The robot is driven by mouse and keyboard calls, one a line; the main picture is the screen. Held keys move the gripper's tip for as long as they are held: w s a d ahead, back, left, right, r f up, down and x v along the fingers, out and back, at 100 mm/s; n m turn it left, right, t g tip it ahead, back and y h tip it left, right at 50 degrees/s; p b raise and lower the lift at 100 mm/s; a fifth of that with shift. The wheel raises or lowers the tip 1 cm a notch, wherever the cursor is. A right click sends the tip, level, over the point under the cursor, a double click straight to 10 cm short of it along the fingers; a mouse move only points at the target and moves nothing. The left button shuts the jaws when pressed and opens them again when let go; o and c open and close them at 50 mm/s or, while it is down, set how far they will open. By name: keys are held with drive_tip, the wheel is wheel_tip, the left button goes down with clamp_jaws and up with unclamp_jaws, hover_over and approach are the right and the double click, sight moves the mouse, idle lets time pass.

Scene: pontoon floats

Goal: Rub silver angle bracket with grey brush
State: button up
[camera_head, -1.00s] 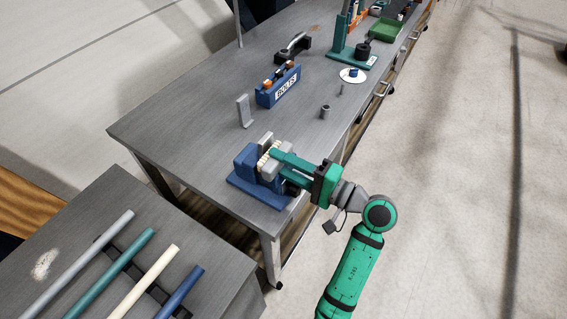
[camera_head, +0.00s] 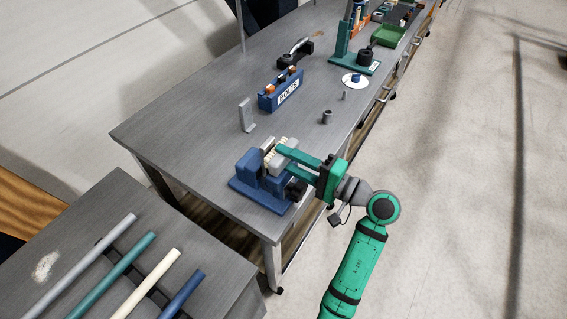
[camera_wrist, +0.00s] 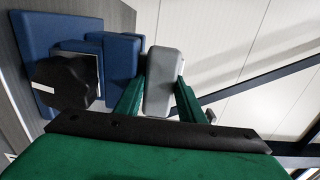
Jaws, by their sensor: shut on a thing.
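My gripper (camera_head: 297,161) is shut on the grey brush (camera_head: 284,150), whose cream bristles face left towards the blue vise (camera_head: 248,168). The brush is at the upper part of the vise; I cannot tell whether the bristles touch anything. A thin silver piece (camera_head: 267,146), apparently the angle bracket, stands up from the vise jaws just left of the bristles, and its lower part is hidden. In the wrist view, the grey brush back (camera_wrist: 163,82) lies between my two green fingers. The blue vise (camera_wrist: 40,48) is to its left there, with a black knob in front.
A grey L-shaped piece (camera_head: 247,115) stands on the workbench (camera_head: 185,125) behind the vise. A blue bolts box (camera_head: 281,91), a small grey cylinder (camera_head: 327,117) and a white disc (camera_head: 355,81) are farther back. Coloured bars lie on the lower left table (camera_head: 225,262).

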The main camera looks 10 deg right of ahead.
sight(281, 169)
drive_tip(key=shift+w+d, duration=0.3)
drive_tip(key=shift+d, duration=0.05)
drive_tip(key=shift+w, duration=0.1)
drive_tip(key=shift+a, duration=0.15)
drive_tip(key=shift+s+a, duration=0.65)
drive_tip(key=shift+a, duration=0.2)
drive_tip(key=shift+s+a, duration=0.65)
drive_tip(key=shift+a, duration=0.2)
drive_tip(key=shift+v, duration=3.15)
drive_tip(key=shift+w+d, duration=0.1)
drive_tip(key=shift+d, duration=0.05)
